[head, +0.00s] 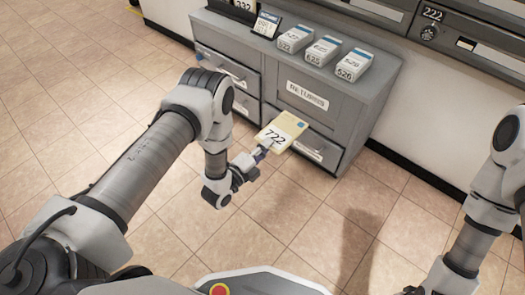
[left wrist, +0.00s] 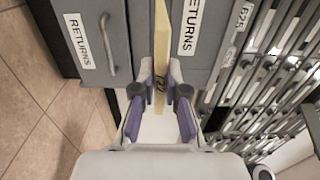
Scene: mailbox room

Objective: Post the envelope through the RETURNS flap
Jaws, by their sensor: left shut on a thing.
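The yellow envelope (head: 281,131), marked 722, is held out in front of the grey cabinet. My left gripper (head: 260,154) is shut on its near end. In the left wrist view the envelope (left wrist: 162,45) shows edge-on between the two fingers (left wrist: 160,93). The RETURNS flap (head: 330,107) is the grey front panel with a white RETURNS label, just beyond and above the envelope. It also shows in the left wrist view (left wrist: 197,60). I cannot tell whether the envelope's far end touches it.
Below the flap is a drawer (head: 317,150) with a label and handle; the wrist view shows it labelled RETURNS (left wrist: 90,40). Wall mailboxes (head: 470,40) are behind. The tiled floor in front is clear.

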